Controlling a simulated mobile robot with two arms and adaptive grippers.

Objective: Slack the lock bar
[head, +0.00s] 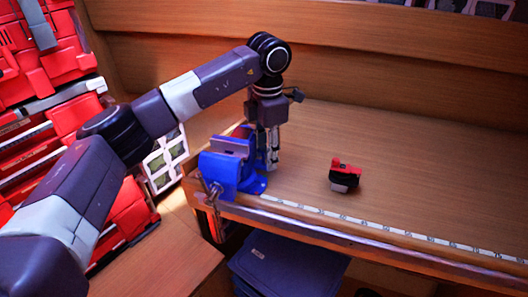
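A blue bench vise (230,172) stands at the left front corner of the wooden workbench. A thin metal bar (212,192) hangs at the vise's front, by the bench edge; I cannot tell whether this is the lock bar. My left gripper (271,165) points down just right of the vise, its fingers low by the vise's right side and close to the bench top. The fingers look near each other, but their gap and anything between them are too small to tell. Contact with the vise is unclear. My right gripper is out of view.
A small red and black tool (346,175) lies on the workbench (430,185) right of the vise. A measuring strip (385,231) runs along the front edge. Red toolboxes (45,70) are stacked at left. A dark blue bin (285,265) sits below. The bench's right side is clear.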

